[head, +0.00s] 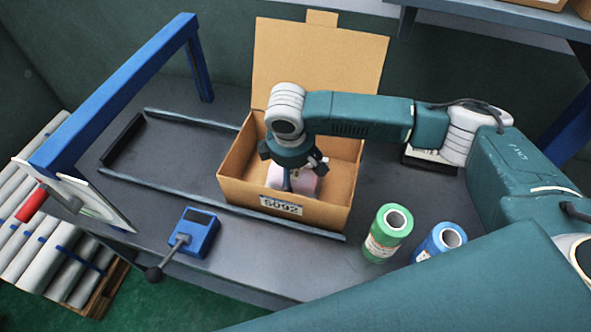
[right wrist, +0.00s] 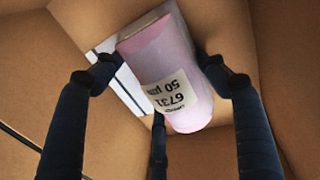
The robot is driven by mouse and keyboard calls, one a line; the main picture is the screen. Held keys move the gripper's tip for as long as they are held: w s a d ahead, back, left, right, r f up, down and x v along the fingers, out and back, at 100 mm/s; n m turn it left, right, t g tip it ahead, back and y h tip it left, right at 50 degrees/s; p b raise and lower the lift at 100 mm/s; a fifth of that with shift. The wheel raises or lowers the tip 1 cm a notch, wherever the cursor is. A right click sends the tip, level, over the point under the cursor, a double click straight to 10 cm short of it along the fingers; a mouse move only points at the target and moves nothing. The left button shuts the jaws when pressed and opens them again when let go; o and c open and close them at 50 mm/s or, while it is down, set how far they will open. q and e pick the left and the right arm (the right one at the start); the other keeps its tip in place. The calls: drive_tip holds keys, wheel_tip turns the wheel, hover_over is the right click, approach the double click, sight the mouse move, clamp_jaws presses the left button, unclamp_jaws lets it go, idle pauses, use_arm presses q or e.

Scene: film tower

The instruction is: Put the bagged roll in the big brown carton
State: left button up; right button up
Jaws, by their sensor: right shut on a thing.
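The big brown carton (head: 235,186) stands open on the dark table, its lid raised at the back and a label reading 5092 on its front. My right gripper (head: 292,176) reaches down into it from above. It is shut on the bagged roll (head: 306,184), a pinkish roll partly hidden by the gripper in the head view. In the right wrist view the roll (right wrist: 165,65) shows a label with 6731 and 50 µm, with dark fingers on both sides and brown carton walls around. I cannot tell whether the roll touches the carton floor. My left gripper is not in view.
A green roll (head: 381,243) and a blue roll (head: 428,247) stand right of the carton. A blue device with a lever (head: 197,232) sits at the front left. A blue frame (head: 115,95) rises at the left, near white rolls (head: 30,235) beyond the table.

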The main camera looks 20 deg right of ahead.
drive_tip(key=o, duration=1.4)
drive_tip(key=b+v, duration=0.1)
drive_tip(key=v, duration=1.1)
drive_tip(key=shift+r, duration=0.1)
